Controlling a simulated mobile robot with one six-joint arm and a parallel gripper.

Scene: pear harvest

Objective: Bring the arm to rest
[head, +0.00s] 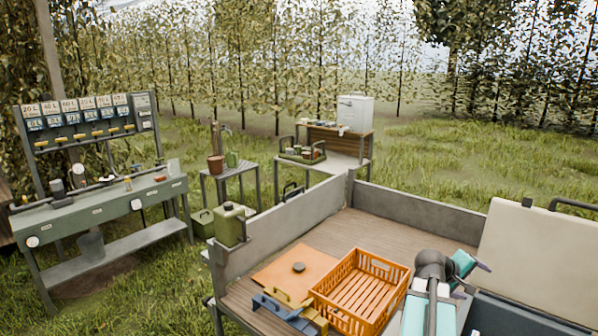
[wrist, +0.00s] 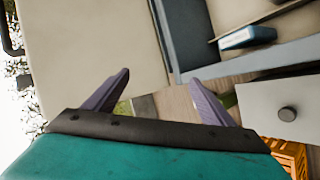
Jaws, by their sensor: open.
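My gripper (wrist: 158,84) is open in the wrist view, with two purple-grey fingers spread apart and nothing between them. In the head view my gripper (head: 482,267) is at the right, at the end of my folded teal and dark grey arm, above the trailer bed. It points towards the upright cream panel. The fingertips are small there and partly hidden by the arm.
An orange crate (head: 398,270), empty, stands on the wooden bed left of my arm. The cream panel (head: 537,250) also fills the upper left of the wrist view (wrist: 90,45). A grey-blue box (wrist: 187,45) lies close beyond the fingers. Low grey walls (head: 425,213) edge the bed.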

